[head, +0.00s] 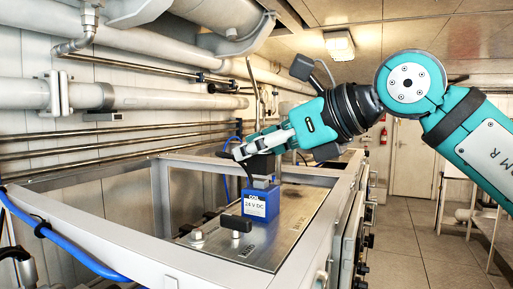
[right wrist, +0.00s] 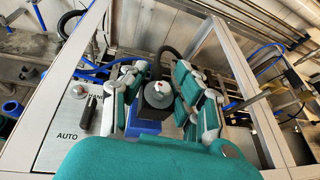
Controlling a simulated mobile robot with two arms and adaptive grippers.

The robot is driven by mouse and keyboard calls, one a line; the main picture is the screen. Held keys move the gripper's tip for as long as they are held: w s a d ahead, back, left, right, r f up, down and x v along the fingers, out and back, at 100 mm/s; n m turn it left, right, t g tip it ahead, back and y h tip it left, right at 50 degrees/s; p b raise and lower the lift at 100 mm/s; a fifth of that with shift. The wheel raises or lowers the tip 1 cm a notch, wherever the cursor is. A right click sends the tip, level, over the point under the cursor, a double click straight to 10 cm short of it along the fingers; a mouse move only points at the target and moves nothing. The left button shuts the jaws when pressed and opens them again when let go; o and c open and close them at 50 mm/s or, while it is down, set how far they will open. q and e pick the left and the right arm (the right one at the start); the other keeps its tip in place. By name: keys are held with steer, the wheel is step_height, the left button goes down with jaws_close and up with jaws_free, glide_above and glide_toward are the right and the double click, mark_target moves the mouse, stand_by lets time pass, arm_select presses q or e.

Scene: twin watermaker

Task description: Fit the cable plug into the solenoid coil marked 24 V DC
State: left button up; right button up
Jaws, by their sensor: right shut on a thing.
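The solenoid coil (head: 261,206) is a blue block with a white label reading 24 V DC, standing on the metal panel. In the right wrist view, part of the blue coil (right wrist: 147,127) shows below the plug. My right gripper (head: 255,146) is shut on the plug, fingers at both sides (right wrist: 157,90). My left gripper is not in view.
The metal panel (head: 290,225) sits inside a pale frame (head: 310,262). A black lever handle (head: 235,223) stands in front of the coil, near AUTO lettering. A blue hose (head: 75,253) runs along the left side. Pipes line the wall; the floor at right is clear.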

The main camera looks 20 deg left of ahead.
steer(key=shift+f+b, duration=1.05)
steer(key=shift+f, duration=0.15)
steer(key=o, duration=1)
steer(key=shift+o, duration=0.2)
steer(key=shift+d, duration=0.1)
steer(key=v, duration=1.2)
